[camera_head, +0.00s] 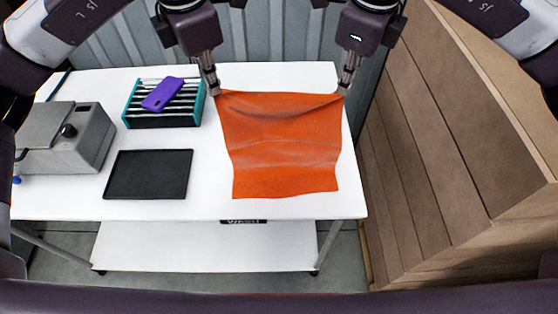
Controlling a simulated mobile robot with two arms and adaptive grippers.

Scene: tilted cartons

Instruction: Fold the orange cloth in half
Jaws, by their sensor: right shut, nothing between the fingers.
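The orange cloth (283,145) lies spread over the right part of the white table, with a few creases across it. Its far edge looks slightly raised and wavy between its two far corners. My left gripper (214,92) is at the far left corner of the cloth, fingers pointing down. Whether its fingers hold the cloth is too small to tell. My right gripper (345,90) is at the far right corner, shut with nothing between its fingers.
A black tray (148,174) lies left of the cloth on the white table (205,205). Behind it, a purple phone-like object (162,95) rests on a teal-sided rack (128,104). A grey machine (85,140) stands far left. Large brown cartons (440,130) lean close to the table's right side.

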